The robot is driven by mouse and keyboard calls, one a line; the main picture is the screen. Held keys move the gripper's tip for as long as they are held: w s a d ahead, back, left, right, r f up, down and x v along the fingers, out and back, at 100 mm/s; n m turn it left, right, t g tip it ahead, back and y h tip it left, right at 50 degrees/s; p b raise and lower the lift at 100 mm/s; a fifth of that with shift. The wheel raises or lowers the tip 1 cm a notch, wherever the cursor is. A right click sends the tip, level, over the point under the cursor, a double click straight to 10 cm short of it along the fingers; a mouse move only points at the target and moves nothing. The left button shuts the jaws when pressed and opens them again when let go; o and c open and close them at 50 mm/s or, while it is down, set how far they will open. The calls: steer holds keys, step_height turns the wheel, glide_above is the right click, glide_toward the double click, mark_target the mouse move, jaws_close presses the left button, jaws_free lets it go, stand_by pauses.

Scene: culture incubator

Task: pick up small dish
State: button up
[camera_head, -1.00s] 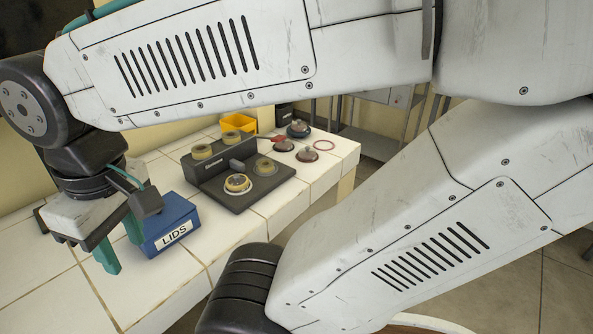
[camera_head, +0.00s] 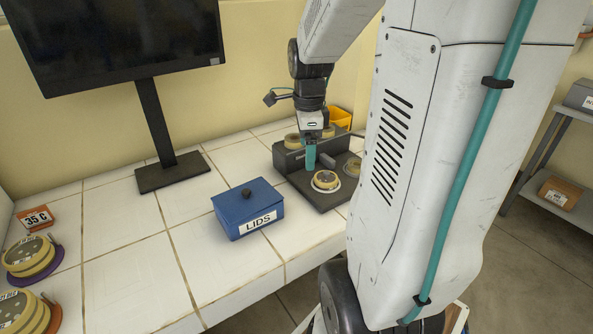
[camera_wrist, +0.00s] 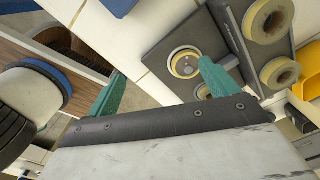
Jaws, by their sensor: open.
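Several round, yellow-rimmed pieces sit on a dark stand (camera_head: 285,163); I cannot tell for certain which is the small dish. One yellow-rimmed dish (camera_head: 326,180) lies on a pale disc at the stand's front. It also shows in the wrist view (camera_wrist: 185,64), close to the right teal finger and not between the fingers. My gripper (camera_head: 311,158) points down above the stand, behind and left of that dish in the head view. In the wrist view my gripper (camera_wrist: 161,69) has its teal fingers wide apart with nothing held. My arm hides the stand's right side.
A blue LIDS box (camera_head: 232,214) stands left of the stand. A monitor (camera_head: 162,178) stands behind it. Stacked dishes (camera_head: 28,257) and a 35 C sign (camera_head: 35,219) are at far left. A yellow bin (camera_head: 341,117) is behind the stand. Tiles between are clear.

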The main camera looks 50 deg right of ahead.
mark_target(328, 172)
steer(key=d+f+m, duration=0.1)
steer(key=d+m, duration=0.1)
steer(key=d+f+m, duration=0.2)
steer(key=d, duration=0.1)
steer(key=d+f+m, duration=0.2)
steer(key=d, duration=0.1)
steer(key=shift+s+m, duration=0.35)
steer(key=shift+m, duration=0.05)
steer(key=f, duration=0.7)
steer(key=shift+d+f, duration=0.15)
steer(key=shift+d, duration=0.05)
steer(key=c, duration=1.2)
